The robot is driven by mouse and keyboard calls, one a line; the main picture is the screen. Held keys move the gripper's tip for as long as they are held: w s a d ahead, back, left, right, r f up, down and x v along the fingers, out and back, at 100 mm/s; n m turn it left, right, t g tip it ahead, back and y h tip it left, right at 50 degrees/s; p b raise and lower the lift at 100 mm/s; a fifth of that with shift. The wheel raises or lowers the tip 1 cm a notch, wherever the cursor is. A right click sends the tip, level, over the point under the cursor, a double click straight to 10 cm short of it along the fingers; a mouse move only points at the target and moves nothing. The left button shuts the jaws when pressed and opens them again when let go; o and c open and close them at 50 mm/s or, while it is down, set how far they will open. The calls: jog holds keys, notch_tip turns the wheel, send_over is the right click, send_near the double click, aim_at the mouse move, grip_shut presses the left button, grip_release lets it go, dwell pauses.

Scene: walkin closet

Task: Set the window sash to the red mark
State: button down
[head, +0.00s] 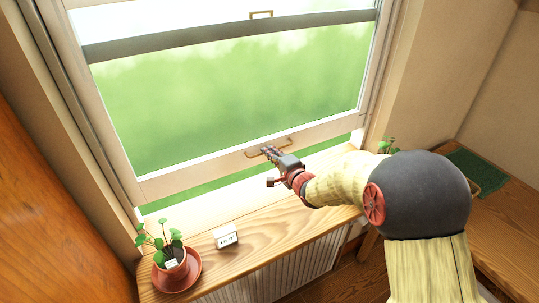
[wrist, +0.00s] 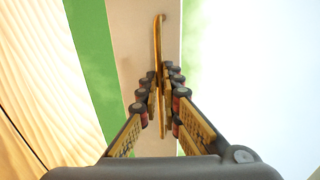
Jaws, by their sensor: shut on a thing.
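The window sash (head: 195,174) is a pale wooden frame around a large pane. Its bottom rail is raised a little above the sill, and a narrow green gap (head: 215,182) shows beneath it. A brass bar handle (head: 285,140) is fixed to this rail; in the wrist view the handle (wrist: 157,35) runs between my fingers. My gripper (head: 268,152) is shut on the handle, and the wrist view shows its fingertips (wrist: 160,85) closed around the bar. I cannot make out a red mark in either view.
A potted plant on a red saucer (head: 187,280) and a small white block (head: 225,237) stand on the wooden sill (head: 270,240). Another plant (head: 387,145) is partly hidden behind my arm. A green mat (head: 478,170) lies on the bench at right. A radiator is below the sill.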

jog(key=c, duration=2)
grip_release()
jog(key=shift+f, duration=0.15)
jog(key=v, duration=1.2)
